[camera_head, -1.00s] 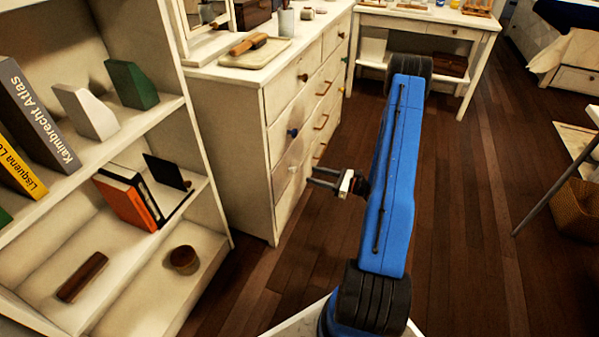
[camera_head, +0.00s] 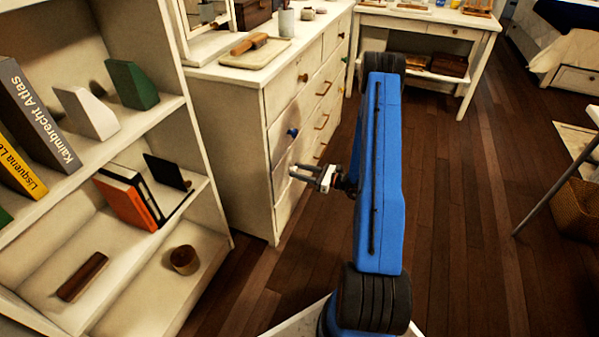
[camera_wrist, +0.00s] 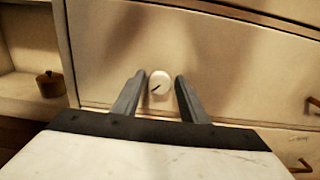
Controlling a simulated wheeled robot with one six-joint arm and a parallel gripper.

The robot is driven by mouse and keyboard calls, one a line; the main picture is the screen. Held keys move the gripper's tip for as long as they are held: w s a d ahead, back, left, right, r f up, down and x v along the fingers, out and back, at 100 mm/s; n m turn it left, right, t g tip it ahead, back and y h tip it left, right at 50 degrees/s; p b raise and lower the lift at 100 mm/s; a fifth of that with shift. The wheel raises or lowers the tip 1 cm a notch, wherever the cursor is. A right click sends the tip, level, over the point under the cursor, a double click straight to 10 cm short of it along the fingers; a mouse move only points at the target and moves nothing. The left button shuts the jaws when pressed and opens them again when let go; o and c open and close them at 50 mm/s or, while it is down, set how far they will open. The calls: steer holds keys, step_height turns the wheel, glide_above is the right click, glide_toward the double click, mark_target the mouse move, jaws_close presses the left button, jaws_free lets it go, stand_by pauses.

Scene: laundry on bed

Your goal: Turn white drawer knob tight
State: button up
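The white drawer knob (camera_wrist: 159,82) is round, with a short slanted dark mark on its face. It sits on the front of a low drawer of the cream dresser (camera_head: 235,135). My gripper (camera_head: 296,172) points at this drawer front, and its two dark fingers are apart. In the wrist view the knob shows in the gap between the fingertips, with clear space on both sides. I cannot tell how far the tips reach along the knob.
A dark blue knob (camera_head: 292,132) is on the drawer above. Wooden handles (camera_head: 321,121) line the drawers to the right. An open shelf (camera_head: 205,200) with books stands left of the dresser.

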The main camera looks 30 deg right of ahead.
steer(key=c, duration=0.7)
steer(key=shift+o, duration=0.2)
steer(key=shift+m, duration=0.3)
steer(key=m, duration=2.7)
steer(key=shift+d+f, duration=0.15)
steer(key=shift+f, duration=0.2)
steer(key=shift+m, duration=0.3)
steer(key=o, duration=1)
